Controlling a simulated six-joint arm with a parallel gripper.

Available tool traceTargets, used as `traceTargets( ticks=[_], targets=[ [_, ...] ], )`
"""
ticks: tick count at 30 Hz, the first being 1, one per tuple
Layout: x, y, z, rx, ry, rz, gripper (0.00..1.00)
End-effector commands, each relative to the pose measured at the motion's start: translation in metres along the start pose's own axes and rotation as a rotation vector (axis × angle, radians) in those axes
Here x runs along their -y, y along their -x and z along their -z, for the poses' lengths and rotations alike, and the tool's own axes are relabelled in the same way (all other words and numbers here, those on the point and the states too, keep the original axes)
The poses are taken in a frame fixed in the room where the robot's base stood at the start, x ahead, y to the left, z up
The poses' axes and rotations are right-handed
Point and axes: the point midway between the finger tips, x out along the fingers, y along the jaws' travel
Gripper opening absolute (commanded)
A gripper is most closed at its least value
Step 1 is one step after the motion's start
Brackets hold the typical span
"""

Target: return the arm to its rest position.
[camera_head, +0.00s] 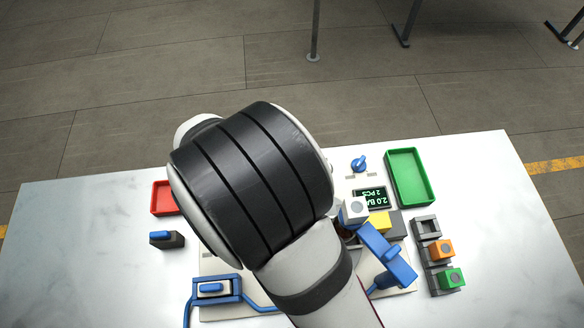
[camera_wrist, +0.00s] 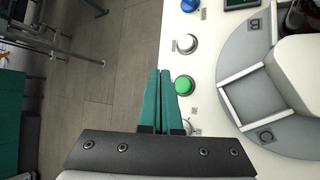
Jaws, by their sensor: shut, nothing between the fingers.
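My gripper (camera_wrist: 160,72) has two teal fingers, pressed together with nothing between them. In the wrist view they lie over the edge of a white panel, with floor visible to the left. The fingertips appear beside a green button (camera_wrist: 183,86); I cannot tell the height between them. In the head view my white and black arm fills the middle and hides the gripper. A grey round plate (camera_wrist: 235,90) with white dividers lies to the right in the wrist view. A dark object (camera_wrist: 293,20), perhaps a bottle, is partly cut off at its upper right.
On the white table (camera_head: 80,270) are a red tray (camera_head: 161,198), a green tray (camera_head: 427,190), a blue knob (camera_head: 359,163), a display (camera_head: 372,198), a blue clamp-like part (camera_head: 385,252), a grey rack (camera_head: 425,226) with orange and green blocks, and a blue fixture (camera_head: 231,286). The table's far left is clear.

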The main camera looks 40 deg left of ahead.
Motion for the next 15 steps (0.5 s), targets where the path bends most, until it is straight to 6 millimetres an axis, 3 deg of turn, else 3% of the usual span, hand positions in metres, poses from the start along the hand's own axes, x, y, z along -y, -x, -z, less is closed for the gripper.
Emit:
traceTargets(
  ticks=[13,15],
  targets=[
    [-0.001,0.001,-0.001,0.000,-0.001,0.001,0.00],
    [-0.001,-0.001,-0.013,0.012,-0.042,0.022,0.00]
  ],
)
